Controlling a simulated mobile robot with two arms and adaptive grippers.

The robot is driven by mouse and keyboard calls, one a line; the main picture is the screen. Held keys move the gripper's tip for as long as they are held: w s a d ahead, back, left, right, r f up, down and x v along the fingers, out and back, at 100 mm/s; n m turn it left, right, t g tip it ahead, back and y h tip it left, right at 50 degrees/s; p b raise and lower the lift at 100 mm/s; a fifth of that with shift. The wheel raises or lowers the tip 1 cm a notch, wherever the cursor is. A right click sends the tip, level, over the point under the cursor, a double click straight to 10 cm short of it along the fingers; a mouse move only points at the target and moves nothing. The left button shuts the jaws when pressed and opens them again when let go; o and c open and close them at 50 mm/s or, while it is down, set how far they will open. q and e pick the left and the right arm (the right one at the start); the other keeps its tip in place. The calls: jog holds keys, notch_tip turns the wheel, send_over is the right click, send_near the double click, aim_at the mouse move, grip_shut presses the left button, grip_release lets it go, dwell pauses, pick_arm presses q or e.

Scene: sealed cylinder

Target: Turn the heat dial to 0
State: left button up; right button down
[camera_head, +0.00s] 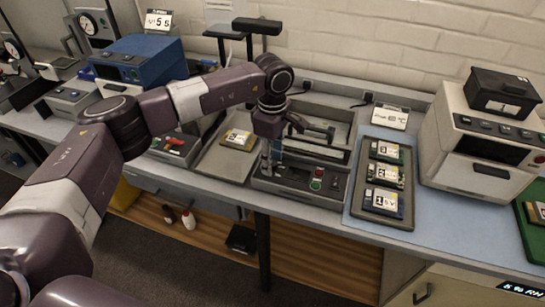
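My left arm comes in from the left, and its gripper (267,166) points down at the left part of the grey bench machine's control panel (335,187). The fingertips are small and dark here, and I cannot tell whether they are open or touching the panel. The panel has a small dark display and small red and green controls (317,179) right of the gripper. I cannot make out a dial marked for heat or its setting; the gripper may hide part of the panel. My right gripper is not in view.
Right of the machine lies a dark tray (369,222) with several numbered cards. A white oven-like unit (464,180) with a black box (502,94) on top stands at the right. A blue device (139,60) stands at the back left. The blue mat (432,225) has some bare room.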

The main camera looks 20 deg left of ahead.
pick_arm(q)
jog(key=shift+c, duration=0.4)
grip_shut()
